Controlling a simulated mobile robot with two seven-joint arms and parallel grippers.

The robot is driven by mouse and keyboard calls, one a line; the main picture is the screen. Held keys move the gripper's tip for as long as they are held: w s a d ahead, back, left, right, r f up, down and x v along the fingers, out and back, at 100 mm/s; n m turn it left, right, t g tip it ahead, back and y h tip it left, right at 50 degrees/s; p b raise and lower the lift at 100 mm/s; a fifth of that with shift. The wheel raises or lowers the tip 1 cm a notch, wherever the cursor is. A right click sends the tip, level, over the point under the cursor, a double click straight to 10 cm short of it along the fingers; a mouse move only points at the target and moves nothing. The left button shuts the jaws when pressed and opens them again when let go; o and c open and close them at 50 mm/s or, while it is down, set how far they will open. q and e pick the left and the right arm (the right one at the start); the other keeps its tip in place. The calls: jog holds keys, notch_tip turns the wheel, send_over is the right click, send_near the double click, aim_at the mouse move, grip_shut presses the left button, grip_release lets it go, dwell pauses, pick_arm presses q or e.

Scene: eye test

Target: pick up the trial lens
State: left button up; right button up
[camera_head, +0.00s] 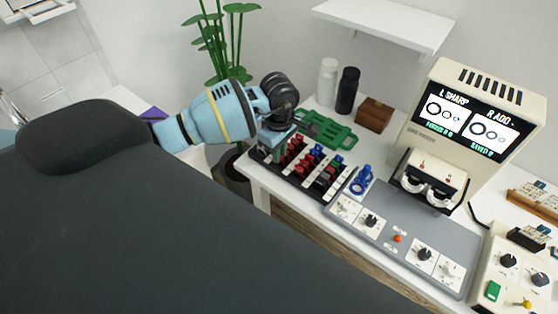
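Several trial lenses with red and blue tabs (295,145) stand in rows in a black rack (321,199) on the white table. The frames do not show which one is the task's lens. My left gripper (274,146) is over the rack's left end, close to the leftmost lenses. Its fingers are small and partly hidden by the wrist, so I cannot tell whether it is open or touching a lens. My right gripper is not in view.
A green tray (328,130) lies behind the rack. A white bottle (327,82), a black bottle (347,90) and a brown wooden box (374,115) stand behind it. A grey control panel (397,241) and a cream display machine (475,115) are to the right. A dark chair (150,230) fills the foreground.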

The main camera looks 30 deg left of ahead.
pick_arm(q)
grip_shut()
jog(key=shift+r, duration=0.5)
jog(key=shift+s+d+r, duration=0.1)
jog(key=shift+s+r, duration=0.15)
jog(key=shift+r, duration=0.4)
jog(key=shift+s+d+r, duration=0.1)
jog(key=shift+s+r, duration=0.1)
jog(key=shift+r, duration=0.4)
jog(key=s+d+r, duration=0.1)
jog(key=s+d, duration=0.2)
jog(key=s, duration=0.4)
jog(key=s+d+r, duration=0.1)
jog(key=s+d, duration=0.2)
jog(key=s, duration=0.4)
jog(key=w+d+r+m, duration=0.2)
jog(key=w+r+m, duration=0.2)
jog(key=m, duration=1.3)
jog(key=shift+w+d+r+b, duration=0.2)
jog(key=shift+r+b, duration=0.15)
jog(key=shift+r, duration=0.1)
